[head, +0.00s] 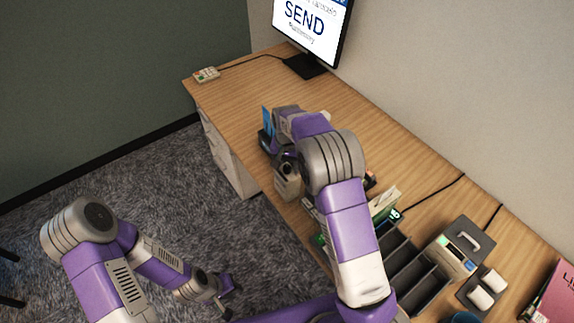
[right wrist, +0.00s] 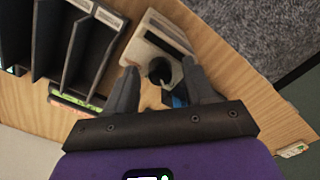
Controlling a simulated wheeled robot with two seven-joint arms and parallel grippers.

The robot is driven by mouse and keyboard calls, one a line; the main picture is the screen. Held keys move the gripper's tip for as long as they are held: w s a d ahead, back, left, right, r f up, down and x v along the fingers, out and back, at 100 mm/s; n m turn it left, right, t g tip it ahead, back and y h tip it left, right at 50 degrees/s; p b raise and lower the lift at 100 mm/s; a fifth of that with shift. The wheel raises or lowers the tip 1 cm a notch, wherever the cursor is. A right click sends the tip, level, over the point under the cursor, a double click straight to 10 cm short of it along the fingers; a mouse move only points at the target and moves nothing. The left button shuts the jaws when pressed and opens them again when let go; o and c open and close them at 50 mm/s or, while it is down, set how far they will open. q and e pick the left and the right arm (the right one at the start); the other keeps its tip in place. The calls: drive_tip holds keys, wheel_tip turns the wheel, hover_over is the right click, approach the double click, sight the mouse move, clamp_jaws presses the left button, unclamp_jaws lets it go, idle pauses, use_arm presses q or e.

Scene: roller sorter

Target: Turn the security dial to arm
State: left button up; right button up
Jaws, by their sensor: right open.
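In the right wrist view a pale box (right wrist: 143,50) with a dark slot stands on the wooden desk. A black rounded part (right wrist: 159,71), which looks like a dial, shows at its near side; its markings are too small to read. My right gripper (right wrist: 160,74) is open, with its fingers on either side of this black part; I cannot tell whether they touch it. In the head view my right arm hides most of this spot. My left gripper (head: 226,287) hangs low over the carpet, away from the desk; its jaws are too small to read.
A blue upright piece (head: 267,121) stands by my right wrist. Black divided trays (head: 408,265), a card terminal (head: 447,262) and a grey pad fill the desk's near part. A monitor (head: 312,22) and small keypad (head: 206,75) are at the far end.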

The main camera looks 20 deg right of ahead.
drive_tip(key=shift+c, duration=0.3)
clamp_jaws()
drive_tip(key=shift+m, duration=0.3)
drive_tip(key=m+p, duration=0.3)
drive_tip(key=m, duration=0.1)
drive_tip(key=shift+r, duration=0.1)
drive_tip(key=m+p, duration=0.2)
drive_tip(key=m, duration=0.4)
idle(0.4)
drive_tip(key=shift+o, duration=0.3)
unclamp_jaws()
